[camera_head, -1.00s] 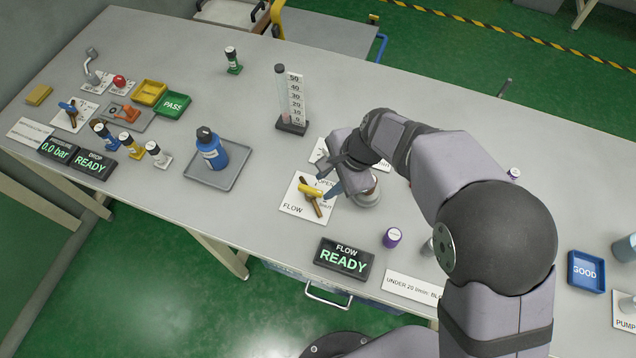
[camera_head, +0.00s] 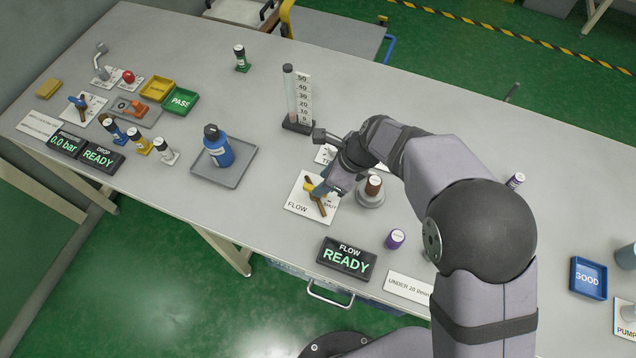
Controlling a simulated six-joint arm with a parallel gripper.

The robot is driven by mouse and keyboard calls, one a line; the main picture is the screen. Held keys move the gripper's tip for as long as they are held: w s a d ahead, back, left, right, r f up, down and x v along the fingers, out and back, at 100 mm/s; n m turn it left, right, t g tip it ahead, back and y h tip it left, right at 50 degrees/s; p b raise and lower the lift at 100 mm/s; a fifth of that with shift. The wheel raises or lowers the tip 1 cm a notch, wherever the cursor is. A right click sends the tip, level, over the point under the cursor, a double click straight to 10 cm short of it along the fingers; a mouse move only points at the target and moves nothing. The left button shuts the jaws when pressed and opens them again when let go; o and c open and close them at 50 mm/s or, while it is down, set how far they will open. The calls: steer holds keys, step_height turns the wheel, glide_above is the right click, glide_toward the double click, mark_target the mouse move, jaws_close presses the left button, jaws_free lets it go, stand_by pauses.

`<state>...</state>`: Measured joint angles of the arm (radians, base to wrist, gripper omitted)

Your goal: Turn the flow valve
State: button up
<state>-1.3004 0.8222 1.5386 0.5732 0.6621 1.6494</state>
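The flow valve (camera_head: 310,187) has a yellow handle and a brown bar. It sits on a white card (camera_head: 296,206) marked FLOW, with SHUT readable at its right; my gripper covers part of the card. My gripper (camera_head: 322,189) reaches down from the upper right, with its fingertips at the right end of the yellow handle. I cannot tell whether they touch it or how far apart the fingers are. The flow display (camera_head: 346,259) in front of the card reads FLOW READY.
A brown-topped column on a round grey base (camera_head: 371,198) stands close to the right of my gripper. A graduated tube stand (camera_head: 298,124) is behind. A purple-capped vial (camera_head: 395,239) stands front right. A blue bottle (camera_head: 217,148) on a tray is left, with clear table between.

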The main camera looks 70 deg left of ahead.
steer(key=shift+p+x, duration=0.45)
steer(key=shift+x, duration=1.8)
jaws_close()
